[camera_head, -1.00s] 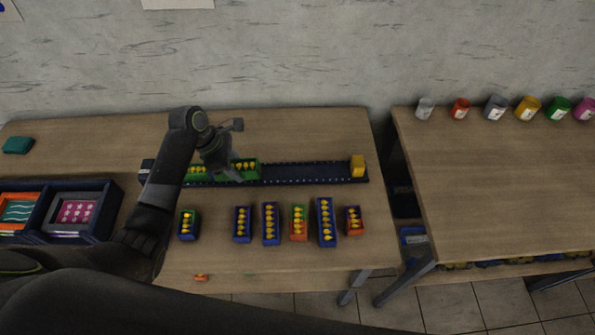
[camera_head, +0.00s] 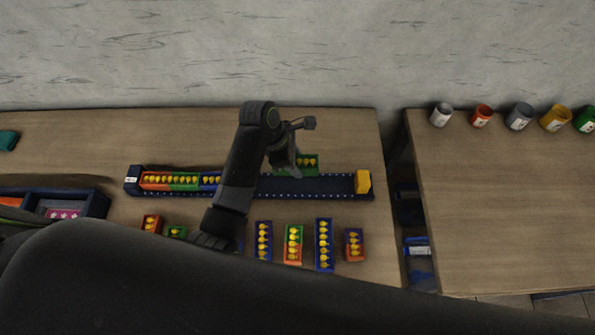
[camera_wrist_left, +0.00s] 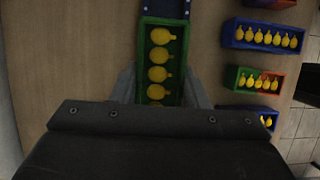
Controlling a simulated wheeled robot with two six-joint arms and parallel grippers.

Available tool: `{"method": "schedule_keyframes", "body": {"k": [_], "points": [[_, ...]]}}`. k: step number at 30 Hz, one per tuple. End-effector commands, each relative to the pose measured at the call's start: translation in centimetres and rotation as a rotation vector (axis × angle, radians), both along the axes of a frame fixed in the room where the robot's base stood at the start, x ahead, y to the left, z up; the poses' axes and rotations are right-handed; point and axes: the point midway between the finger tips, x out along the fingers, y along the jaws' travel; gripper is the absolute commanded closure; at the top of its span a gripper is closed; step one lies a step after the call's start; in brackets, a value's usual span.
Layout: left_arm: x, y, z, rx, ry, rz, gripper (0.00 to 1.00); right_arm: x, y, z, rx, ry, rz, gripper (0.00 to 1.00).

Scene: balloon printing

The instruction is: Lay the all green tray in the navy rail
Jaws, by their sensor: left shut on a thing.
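The green tray (camera_head: 308,161) holds a row of yellow balloon-shaped pieces. My left gripper (camera_head: 290,166) is shut on it, and its fingers flank the tray (camera_wrist_left: 160,62) in the left wrist view. In the head view the tray appears at the back edge of the navy rail (camera_head: 318,187), over its right half; its exact height is unclear. Part of the tray is hidden by the gripper. The rail (camera_wrist_left: 174,8) also shows past the tray's far end in the wrist view. My right gripper is not in view.
Orange, green and blue sections (camera_head: 184,181) fill the rail's left part. A yellow block (camera_head: 363,182) stands at its right end. Several trays lie in front, including a blue one (camera_head: 324,245) and an orange-green one (camera_head: 292,244). Jars (camera_head: 519,117) stand on the right table.

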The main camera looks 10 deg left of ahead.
Motion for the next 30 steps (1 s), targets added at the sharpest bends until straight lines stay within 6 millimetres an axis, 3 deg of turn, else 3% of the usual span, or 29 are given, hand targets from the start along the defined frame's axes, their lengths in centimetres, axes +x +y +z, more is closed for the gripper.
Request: {"method": "schedule_keyframes", "body": {"k": [4, 10, 21, 30], "points": [[-0.1, 0.0, -2.4, 0.000, 0.004, -0.001, 0.86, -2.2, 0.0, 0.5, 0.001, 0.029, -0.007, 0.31], [0.0, 0.0, -4.1, 0.001, 0.001, 0.000, 0.86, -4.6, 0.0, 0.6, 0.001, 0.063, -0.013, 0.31], [0.0, 0.1, -7.8, 0.000, 0.000, 0.000, 0.86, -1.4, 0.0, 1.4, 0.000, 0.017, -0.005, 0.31], [0.0, 0.0, -8.0, 0.000, -0.001, -0.001, 0.86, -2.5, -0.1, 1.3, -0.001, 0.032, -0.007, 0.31]]}}
